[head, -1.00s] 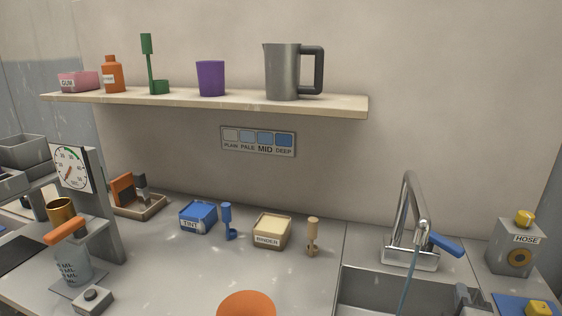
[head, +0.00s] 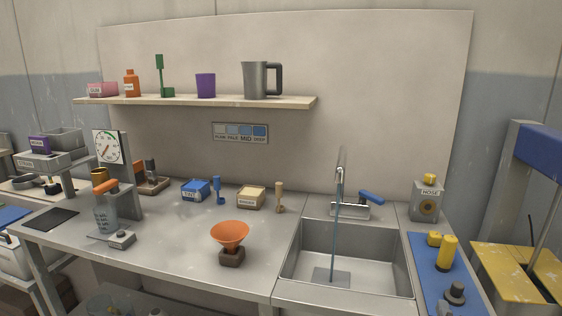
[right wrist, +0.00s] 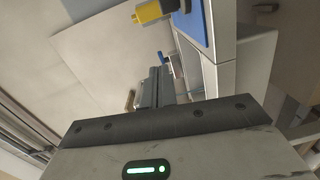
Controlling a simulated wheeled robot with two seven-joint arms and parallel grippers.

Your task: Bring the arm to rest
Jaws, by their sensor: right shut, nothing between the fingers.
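My right gripper (right wrist: 155,88) shows in the right wrist view, its two dark fingers together and nothing visible between them. A pale surface lies beyond the fingertips, and the blue mat (right wrist: 196,22) and a yellow fitting (right wrist: 150,11) are at the top of that view. I cannot make out my right gripper clearly in the head view. My left gripper shows in neither view.
In the head view, an orange funnel (head: 230,232) stands on a dark base at the counter front, left of the steel sink (head: 300,275). A blue mat (head: 424,270) with yellow and dark fittings lies right of the sink. A shelf (head: 200,101) hangs above.

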